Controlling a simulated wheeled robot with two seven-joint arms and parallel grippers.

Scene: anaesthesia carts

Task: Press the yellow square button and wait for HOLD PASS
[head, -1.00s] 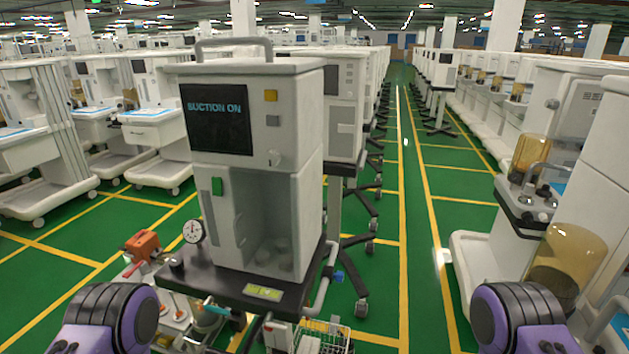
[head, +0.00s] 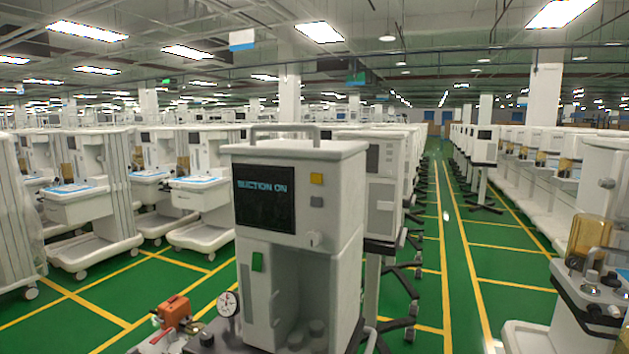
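The yellow square button (head: 316,179) is on the upper right of the front face of a white suction unit (head: 338,215), with a grey square button (head: 316,201) below it. The unit's dark screen (head: 264,198) reads "SUCTION ON" in blue letters. A green rocker switch (head: 257,262) is on the lower left of the front. A round pressure gauge (head: 228,303) stands at the unit's left. Neither of my grippers is in the head view, and nothing touches the yellow button.
An orange device (head: 173,311) sits low at the left of the unit. Rows of white carts (head: 82,205) stand behind and to the left. A cart with an amber jar (head: 588,240) is at the right. A green aisle (head: 462,250) with yellow lines is clear between.

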